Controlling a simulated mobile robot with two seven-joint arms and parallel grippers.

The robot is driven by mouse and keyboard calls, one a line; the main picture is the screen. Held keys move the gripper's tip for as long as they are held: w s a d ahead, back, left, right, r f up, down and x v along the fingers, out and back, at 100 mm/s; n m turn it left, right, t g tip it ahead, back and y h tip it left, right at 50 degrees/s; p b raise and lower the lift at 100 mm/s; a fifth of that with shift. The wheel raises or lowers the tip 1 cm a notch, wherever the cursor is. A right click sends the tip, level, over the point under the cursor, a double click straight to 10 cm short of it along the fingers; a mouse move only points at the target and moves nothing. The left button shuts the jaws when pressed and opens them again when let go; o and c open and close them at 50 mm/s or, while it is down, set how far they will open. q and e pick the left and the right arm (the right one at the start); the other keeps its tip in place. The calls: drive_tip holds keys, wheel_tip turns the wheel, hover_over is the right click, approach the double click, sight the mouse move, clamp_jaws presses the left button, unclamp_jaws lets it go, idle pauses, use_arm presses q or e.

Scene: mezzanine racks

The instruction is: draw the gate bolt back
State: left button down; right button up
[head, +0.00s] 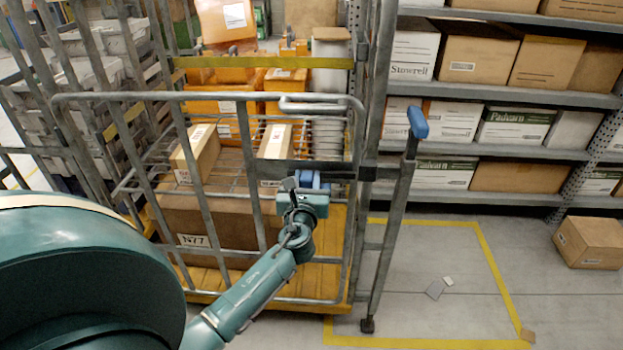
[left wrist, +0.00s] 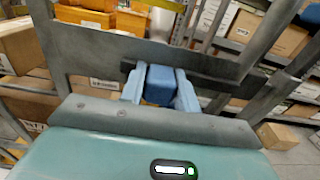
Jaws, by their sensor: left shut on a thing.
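The gate (head: 200,97) is a grey tubular frame with upright bars at the front of a roll cage. A dark flat bolt bar (head: 340,172) lies level across its right side and reaches toward the grey post (head: 393,230). It also crosses the left wrist view (left wrist: 212,86). My left gripper (head: 308,181) is at the bolt's left part. In the left wrist view its two light blue fingers are shut on the blue bolt knob (left wrist: 160,85), one on each side. Whether the bolt tip sits in its keeper is not clear. My right gripper is not in view.
The cage holds boxes (head: 195,152) and orange bins (head: 220,118) behind the bars. A blue-topped lever (head: 417,122) stands right of the gate. Shelves with cartons (head: 477,60) line the back right. Yellow-marked floor (head: 450,285) right of the cage is mostly clear; a carton (head: 590,242) lies beyond.

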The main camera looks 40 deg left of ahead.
use_arm(q)
drive_tip(key=c, duration=1)
unclamp_jaws()
drive_tip(key=shift+s+a, duration=0.1)
drive_tip(key=shift+a, duration=0.2)
drive_tip(key=shift+c, duration=0.2)
drive_tip(key=shift+s+d, duration=0.15)
drive_tip(key=shift+d, duration=0.05)
drive_tip(key=v, duration=1.2)
drive_tip(key=shift+s+d, duration=0.2)
drive_tip(key=shift+s, duration=0.1)
drive_tip(key=shift+f, duration=0.1)
